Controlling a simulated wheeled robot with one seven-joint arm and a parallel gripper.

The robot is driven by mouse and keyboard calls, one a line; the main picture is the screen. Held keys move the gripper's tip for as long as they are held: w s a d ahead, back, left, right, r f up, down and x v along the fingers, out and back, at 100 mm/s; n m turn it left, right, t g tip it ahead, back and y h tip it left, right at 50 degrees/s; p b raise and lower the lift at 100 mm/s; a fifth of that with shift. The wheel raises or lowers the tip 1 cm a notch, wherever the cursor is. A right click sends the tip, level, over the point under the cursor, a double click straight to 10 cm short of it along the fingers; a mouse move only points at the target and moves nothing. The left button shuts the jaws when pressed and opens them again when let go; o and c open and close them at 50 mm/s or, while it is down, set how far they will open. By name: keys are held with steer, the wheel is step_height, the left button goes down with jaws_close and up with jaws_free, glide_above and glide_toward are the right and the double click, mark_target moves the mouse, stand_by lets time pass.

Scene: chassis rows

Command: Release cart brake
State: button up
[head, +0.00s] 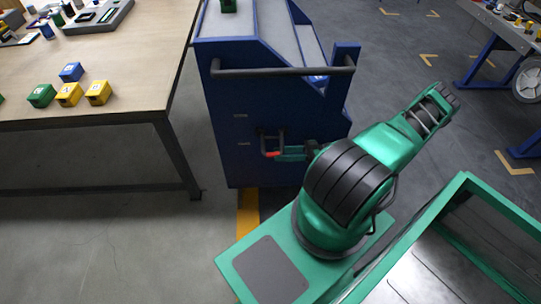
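The blue cart (225,135) stands ahead of me, with a dark horizontal push bar (280,71) across its near end. Low on its near panel is a small red part (273,154), which looks like the brake lever's grip, inside a dark bracket-like shape. A short green and dark piece of my arm reaches in from the right to this spot. My gripper (273,144) appears to be at the red part. The dark shapes overlap and are small, so I cannot tell whether its fingers are closed on it.
A wooden table (100,108) at left holds yellow, green and blue blocks and a grey tray (98,18). A yellow floor strip (248,212) runs below the cart. Another workbench (505,28) with a wheel nearby stands at upper right. Open floor lies right of the cart.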

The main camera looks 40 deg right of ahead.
mark_target(272, 155)
steer(key=shift+x, duration=1.95)
steer(key=shift+c, duration=0.2)
